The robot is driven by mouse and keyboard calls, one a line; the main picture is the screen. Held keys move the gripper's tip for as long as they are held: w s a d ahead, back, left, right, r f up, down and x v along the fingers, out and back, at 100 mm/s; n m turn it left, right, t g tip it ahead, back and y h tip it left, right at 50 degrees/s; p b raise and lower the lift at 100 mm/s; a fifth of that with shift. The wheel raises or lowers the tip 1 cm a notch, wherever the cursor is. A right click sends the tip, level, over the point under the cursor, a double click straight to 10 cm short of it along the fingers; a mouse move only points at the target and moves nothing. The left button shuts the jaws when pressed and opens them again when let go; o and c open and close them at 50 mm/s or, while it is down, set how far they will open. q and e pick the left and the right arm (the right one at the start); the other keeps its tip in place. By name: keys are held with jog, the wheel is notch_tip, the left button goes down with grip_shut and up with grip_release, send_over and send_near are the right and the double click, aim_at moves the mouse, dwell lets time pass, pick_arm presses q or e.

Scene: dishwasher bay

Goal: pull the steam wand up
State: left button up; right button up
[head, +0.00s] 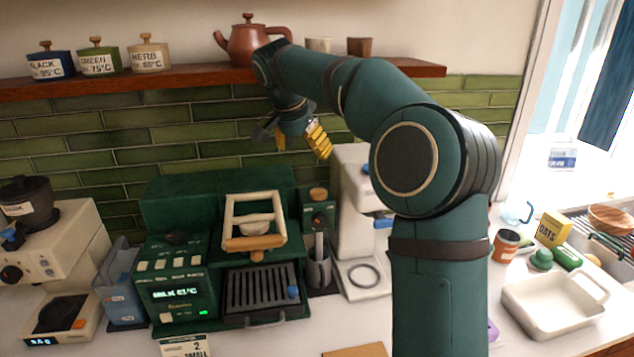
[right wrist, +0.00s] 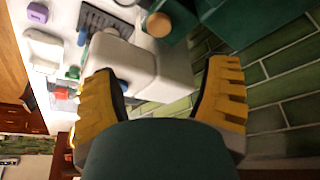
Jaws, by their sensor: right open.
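The green espresso machine (head: 175,215) stands on the counter against the tiled wall. At its right side is a green block with a round wooden knob (head: 318,193). A dark upright rod, apparently the steam wand (head: 319,243), hangs below it into a grey pitcher (head: 318,273). My right gripper (head: 302,150) is open and empty in the air above and behind the machine's right side, apart from the wand. In the right wrist view the open yellow fingers (right wrist: 165,68) frame a white machine, with a wooden knob (right wrist: 158,25) beyond. My left gripper is out of view.
A white machine (head: 350,165) stands close right of the wand. A wooden shelf (head: 190,78) with canisters and a brown teapot (head: 245,45) runs above my gripper. A white tray (head: 550,305) lies at the right. My right arm covers the centre right.

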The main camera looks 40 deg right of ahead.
aim_at(319, 192)
jog(key=b+x, duration=0.1)
jog(key=x, duration=1.2)
jog(key=shift+d+f, duration=0.15)
jog(key=shift+f, duration=0.1)
grip_shut()
